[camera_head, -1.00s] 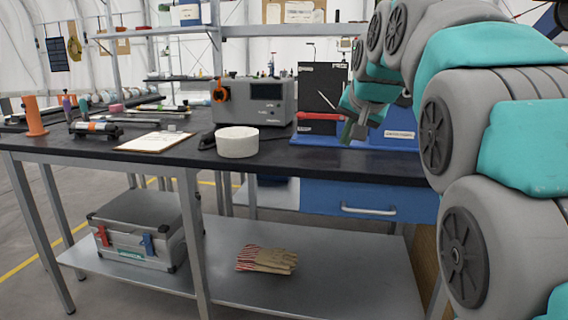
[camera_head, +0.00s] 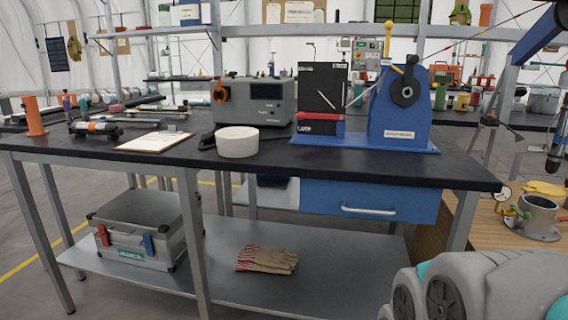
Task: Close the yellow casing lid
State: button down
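A yellow flat piece (camera_head: 543,188), which may be the casing lid, shows at the right edge above a wooden surface. Just in front of it is a grey open-topped cylinder (camera_head: 538,214) on a round flange, with a small brass and green fitting at its left side. I cannot tell whether the yellow piece is joined to the cylinder. My gripper is out of view; only grey and teal links of my arm show at the bottom right, below the cylinder.
A black-topped workbench (camera_head: 330,165) fills the middle. It holds a blue press-like machine (camera_head: 400,115), a white round block (camera_head: 237,142), a grey instrument box (camera_head: 262,101) and a clipboard (camera_head: 154,141). A pressure gauge (camera_head: 503,194) is left of the cylinder.

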aim_at(542, 187)
jog(key=z, duration=1.4)
jog(key=i+l, duration=0.2)
jog(key=i, duration=0.2)
jog(key=i+l, duration=0.2)
jog(key=i, duration=0.25)
jog(key=i+l+z, duration=0.1)
jog(key=i, duration=0.3)
